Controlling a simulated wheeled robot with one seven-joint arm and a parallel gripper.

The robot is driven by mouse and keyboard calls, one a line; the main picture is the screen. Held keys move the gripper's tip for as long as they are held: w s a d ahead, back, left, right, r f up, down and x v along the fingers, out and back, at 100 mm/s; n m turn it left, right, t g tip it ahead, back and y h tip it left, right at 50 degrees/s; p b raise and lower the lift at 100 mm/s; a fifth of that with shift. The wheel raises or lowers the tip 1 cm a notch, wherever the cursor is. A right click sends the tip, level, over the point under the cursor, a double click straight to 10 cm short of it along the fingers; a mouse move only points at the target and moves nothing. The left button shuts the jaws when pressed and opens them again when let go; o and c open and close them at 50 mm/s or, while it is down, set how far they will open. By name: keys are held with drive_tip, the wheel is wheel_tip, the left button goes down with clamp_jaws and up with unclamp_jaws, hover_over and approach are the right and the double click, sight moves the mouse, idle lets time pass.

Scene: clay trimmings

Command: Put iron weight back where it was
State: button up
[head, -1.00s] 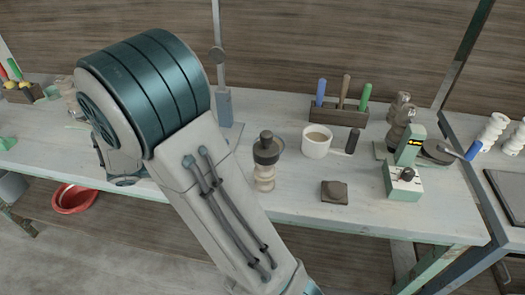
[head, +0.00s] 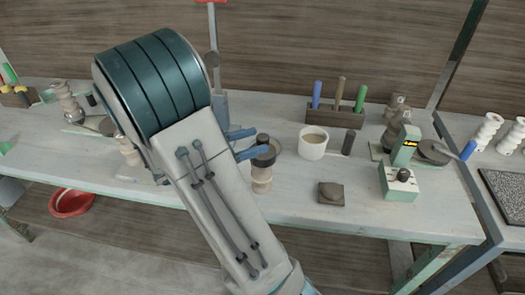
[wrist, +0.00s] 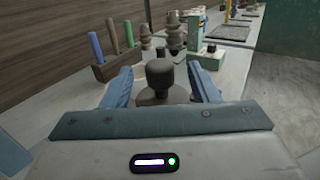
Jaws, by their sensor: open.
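A dark grey knobbed piece (head: 263,150) with a wide round base sits on top of a cream ribbed stack (head: 261,178) near the bench's front edge. It looks like the iron weight, though I cannot be certain. My gripper (head: 263,141) is open at this piece, with blue fingers coming in from the left. In the wrist view the dark piece (wrist: 160,80) stands upright between the spread fingers (wrist: 162,76), with visible gaps beside its knob. A smaller dark knob (head: 404,176) sits on the green scale (head: 399,190) at the right.
A white mug (head: 313,148) and a dark cylinder (head: 349,142) stand just right of my gripper. A tool rack (head: 336,118) is behind them. A brown block (head: 331,193) lies near the front edge. Bare bench lies between block and scale.

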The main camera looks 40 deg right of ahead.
sight(263, 136)
drive_tip(key=x, duration=0.3)
drive_tip(key=shift+d, duration=0.15)
clamp_jaws()
drive_tip(key=shift+r, duration=0.15)
